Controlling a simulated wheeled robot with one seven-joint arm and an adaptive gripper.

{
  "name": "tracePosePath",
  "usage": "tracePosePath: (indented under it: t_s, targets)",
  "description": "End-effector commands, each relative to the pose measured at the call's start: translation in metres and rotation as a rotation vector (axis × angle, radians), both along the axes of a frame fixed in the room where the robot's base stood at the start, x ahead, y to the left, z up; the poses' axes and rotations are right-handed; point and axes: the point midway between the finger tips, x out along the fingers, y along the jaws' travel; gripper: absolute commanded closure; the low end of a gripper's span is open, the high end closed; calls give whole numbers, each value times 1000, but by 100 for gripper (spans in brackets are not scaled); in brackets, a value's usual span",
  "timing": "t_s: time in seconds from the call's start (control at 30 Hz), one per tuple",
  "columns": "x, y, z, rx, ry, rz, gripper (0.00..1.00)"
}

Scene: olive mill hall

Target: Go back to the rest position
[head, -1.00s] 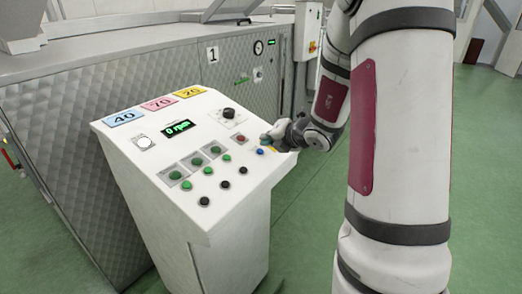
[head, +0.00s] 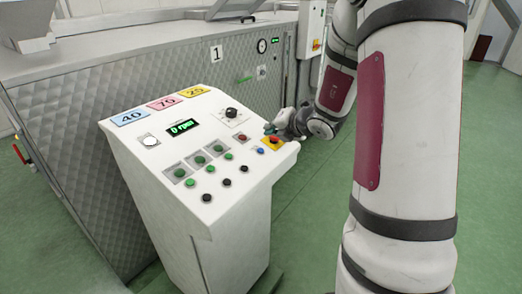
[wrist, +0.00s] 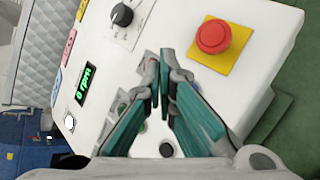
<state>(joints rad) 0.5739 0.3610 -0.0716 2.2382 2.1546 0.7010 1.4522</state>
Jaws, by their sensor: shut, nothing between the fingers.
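My gripper (head: 270,129) is at the far right end of the white control panel (head: 150,165), beside the red emergency stop button on its yellow plate (head: 273,142). In the wrist view my gripper (wrist: 160,88) has its two green-padded fingers together with nothing between them. The fingers are over the panel, with the red button (wrist: 213,36) to their right and the black rotary knob (wrist: 122,15) to their upper left. Whether the fingertips touch the panel cannot be told. The fingers hide part of the coloured buttons below.
The panel display (head: 183,126) reads 0 rpm. A quilted steel machine (head: 75,130) stands behind and left. A grey-white box (head: 312,28) is behind the arm. Green floor (head: 310,225) is clear to the right of the panel.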

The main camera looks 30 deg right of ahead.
Motion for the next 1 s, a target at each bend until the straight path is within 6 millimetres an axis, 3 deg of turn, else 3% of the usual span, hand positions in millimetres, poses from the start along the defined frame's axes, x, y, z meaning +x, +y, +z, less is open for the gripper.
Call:
tracePosePath:
  t_s: [0.37,0.47,0.57,0.67,0.8,0.9,1.0]
  targets:
    - [0,3,2,-9,-2,12,100]
    - [0,35,22,-122,-17,158,100]
    - [-7,86,50,-321,-50,403,100]
    - [-28,144,75,-572,-100,694,100]
    - [-72,210,98,-933,-189,1086,100]
    - [-110,246,106,-1197,-266,1357,100]
    - [-150,269,108,-1463,-344,1618,100]
